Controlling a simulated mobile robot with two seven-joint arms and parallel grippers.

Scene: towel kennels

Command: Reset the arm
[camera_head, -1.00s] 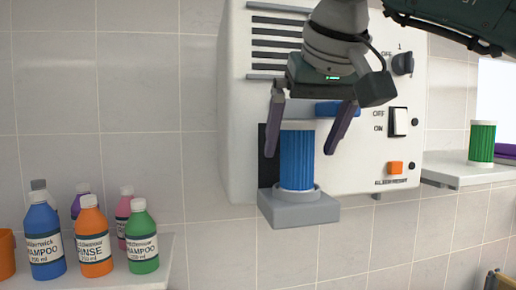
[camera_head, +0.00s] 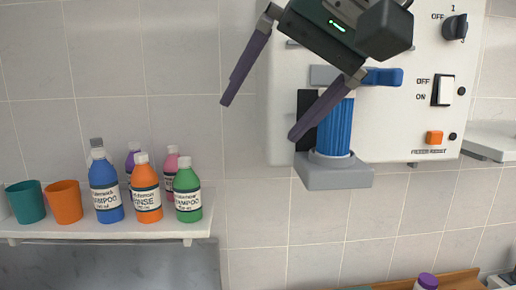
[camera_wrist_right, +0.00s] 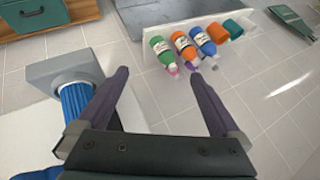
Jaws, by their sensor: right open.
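My right gripper (camera_head: 259,120) is open with nothing between its dark fingers. It is in front of the left side of the white wall unit, tilted, and one finger crosses in front of the blue ribbed cylinder (camera_head: 338,130). The cylinder stands upright in the grey holder (camera_head: 335,176) on the unit. In the right wrist view my open gripper (camera_wrist_right: 159,73) has the blue cylinder (camera_wrist_right: 73,105) outside its left finger, and the space between the fingers is empty. My left gripper is not in view.
The white wall unit (camera_head: 400,125) carries a dark knob (camera_head: 454,27), a rocker switch (camera_head: 442,91) and an orange button (camera_head: 434,137). A shelf (camera_head: 140,228) at left holds several bottles and two cups. Another shelf (camera_head: 492,138) is at right. Tiled wall between is clear.

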